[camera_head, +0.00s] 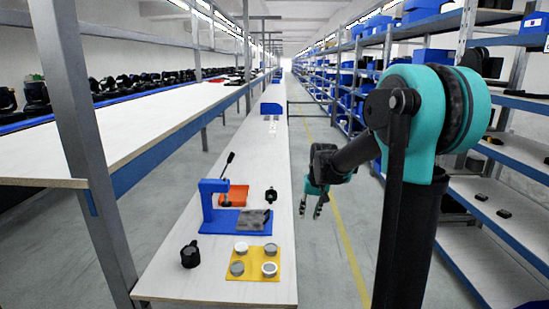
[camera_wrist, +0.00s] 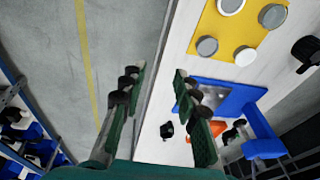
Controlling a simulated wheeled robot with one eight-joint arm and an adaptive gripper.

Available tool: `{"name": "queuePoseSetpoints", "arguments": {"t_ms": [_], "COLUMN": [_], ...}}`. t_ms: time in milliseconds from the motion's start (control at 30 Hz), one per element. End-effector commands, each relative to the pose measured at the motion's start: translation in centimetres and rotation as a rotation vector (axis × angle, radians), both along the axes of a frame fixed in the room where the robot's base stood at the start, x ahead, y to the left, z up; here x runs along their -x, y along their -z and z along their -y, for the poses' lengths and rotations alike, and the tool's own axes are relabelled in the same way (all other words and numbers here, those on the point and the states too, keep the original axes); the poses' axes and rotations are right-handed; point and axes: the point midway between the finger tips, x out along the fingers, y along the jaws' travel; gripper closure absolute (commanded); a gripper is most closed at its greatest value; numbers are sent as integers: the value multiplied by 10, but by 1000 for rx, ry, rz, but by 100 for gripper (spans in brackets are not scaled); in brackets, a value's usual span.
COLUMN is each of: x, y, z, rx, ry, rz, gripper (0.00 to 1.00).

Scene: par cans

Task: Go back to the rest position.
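My gripper (camera_head: 312,207) hangs over the aisle floor just right of the long white bench (camera_head: 170,285), pointing down. In the wrist view, its two green-padded fingers (camera_wrist: 157,98) stand apart with nothing between them, so it is open and empty. The gap shows the bench edge and floor. A yellow tray (camera_head: 254,260) with several round cans, white and grey, lies on the near end of the bench, left of my gripper. The tray also shows at the top of the wrist view (camera_wrist: 234,32).
A blue press (camera_head: 210,207) with a black lever and grey plate stands behind the tray, with a red-orange bin (camera_head: 234,194). A black object (camera_head: 190,256) and a small black item (camera_head: 270,195) are on the bench. Shelving (camera_head: 500,160) lines the right; the aisle floor between is clear.

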Motion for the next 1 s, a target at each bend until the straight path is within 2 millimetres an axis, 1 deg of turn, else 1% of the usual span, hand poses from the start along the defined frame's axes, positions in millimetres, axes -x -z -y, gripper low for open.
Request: {"name": "queuePoseSetpoints", "arguments": {"t_ms": [33, 67, 100, 167, 200, 267, 300, 367, 400, 500, 533, 633, 733, 833, 1000], "x": [23, 36, 53, 78, 95, 121, 138, 163, 180, 215, 224, 247, 260, 264, 264], "y": [4, 7, 11, 18, 23, 31, 37, 48, 55, 71, 76, 88, 95, 98, 98], "z": [7, 11, 16, 24, 28, 34, 39, 45, 48, 55, 56, 61, 63, 64, 63], "rx": [6, 10, 17, 26, 33, 42, 48, 57, 65, 78, 82, 92, 99, 101, 101], "ry": [2, 2, 3, 3, 3, 3, 3, 4, 3, 2, 3, 2, 1, 1, 0], "rz": [13, 20, 30, 47, 56, 72, 82, 97, 107, 127, 133, 147, 154, 157, 157], "gripper": [69, 69, 69, 69, 69, 69, 69, 69, 69, 69, 69, 69, 69, 69, 69]}}
